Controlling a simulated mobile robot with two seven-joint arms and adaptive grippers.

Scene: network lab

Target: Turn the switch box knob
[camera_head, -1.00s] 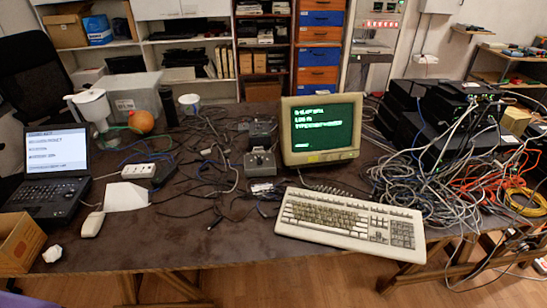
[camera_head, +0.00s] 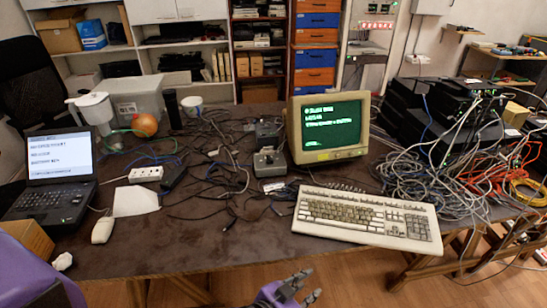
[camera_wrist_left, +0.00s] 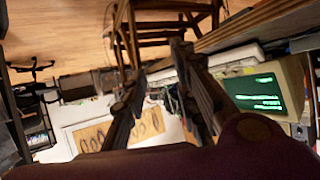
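A grey switch box (camera_head: 269,162) with a dark knob on its top sits on the dark table, left of the old monitor. A similar dark box (camera_head: 267,132) stands just behind it. My left gripper (camera_head: 311,284) is at the bottom of the head view, in front of the table's front edge and well short of the box. Its fingers are apart with nothing between them. In the left wrist view the two fingers (camera_wrist_left: 156,62) are also spread and empty. The switch box cannot be made out there. My right gripper is not in view.
The monitor (camera_head: 328,126) and keyboard (camera_head: 367,217) stand right of the box. Loose cables (camera_head: 222,170) lie around its left side. A laptop (camera_head: 56,172), mouse (camera_head: 103,230) and power strip (camera_head: 146,174) are at left. The table's front middle (camera_head: 210,248) is clear.

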